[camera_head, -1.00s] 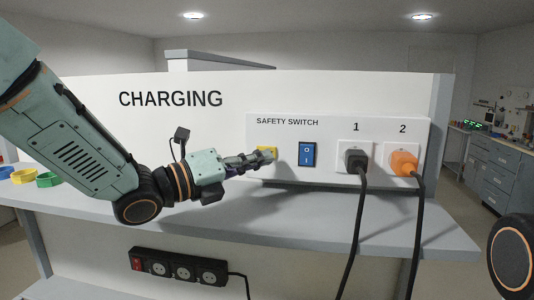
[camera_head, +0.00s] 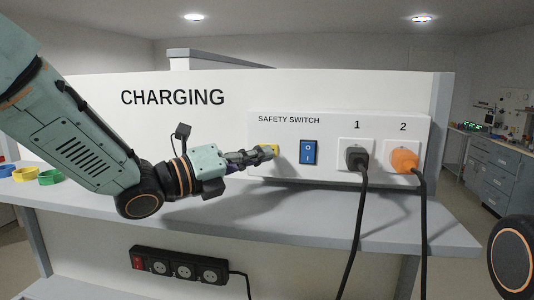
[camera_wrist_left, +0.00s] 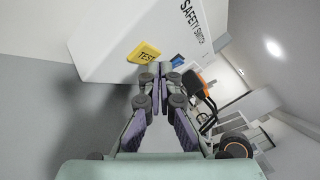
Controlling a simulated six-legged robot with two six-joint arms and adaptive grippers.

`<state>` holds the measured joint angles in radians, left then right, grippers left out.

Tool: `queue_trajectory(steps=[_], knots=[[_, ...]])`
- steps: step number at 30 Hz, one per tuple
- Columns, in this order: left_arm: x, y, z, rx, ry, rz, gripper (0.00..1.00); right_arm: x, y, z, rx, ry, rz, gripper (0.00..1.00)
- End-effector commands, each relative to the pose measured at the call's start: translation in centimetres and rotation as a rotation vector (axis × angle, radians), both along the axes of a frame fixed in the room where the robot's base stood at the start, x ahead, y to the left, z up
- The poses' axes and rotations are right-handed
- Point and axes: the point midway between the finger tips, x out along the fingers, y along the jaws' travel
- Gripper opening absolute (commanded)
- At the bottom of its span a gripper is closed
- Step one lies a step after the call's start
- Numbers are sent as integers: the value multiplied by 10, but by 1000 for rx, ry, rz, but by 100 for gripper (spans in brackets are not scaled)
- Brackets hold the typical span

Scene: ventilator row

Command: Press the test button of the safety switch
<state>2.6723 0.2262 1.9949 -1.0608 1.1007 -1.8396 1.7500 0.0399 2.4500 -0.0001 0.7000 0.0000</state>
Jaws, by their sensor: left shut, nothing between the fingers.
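The yellow test button (camera_head: 275,148) is on the white safety switch panel (camera_head: 288,137), left of the blue rocker switch (camera_head: 308,152). In the left wrist view the button (camera_wrist_left: 144,53) reads "TEST". My left gripper (camera_head: 270,152) is shut and empty, its fingertips in front of the button and covering part of it in the head view. In the wrist view the shut fingertips (camera_wrist_left: 155,68) lie just below and right of the button. I cannot tell whether they touch it. My right gripper is out of view.
A black plug (camera_head: 356,158) and an orange plug (camera_head: 404,160) sit in sockets 1 and 2, with cables hanging over the shelf edge. Coloured rings (camera_head: 49,177) lie on the shelf (camera_head: 300,215) at left. A power strip (camera_head: 178,267) is mounted below.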

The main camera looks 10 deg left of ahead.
Motion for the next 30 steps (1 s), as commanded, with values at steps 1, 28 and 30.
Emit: queue_trajectory(steps=[1,28,30], knots=[[0,0,0,0,0,0,0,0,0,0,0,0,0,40],[6,0,0,1,0,-1,0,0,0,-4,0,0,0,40],[7,0,0,0,0,0,0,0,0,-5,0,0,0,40]])
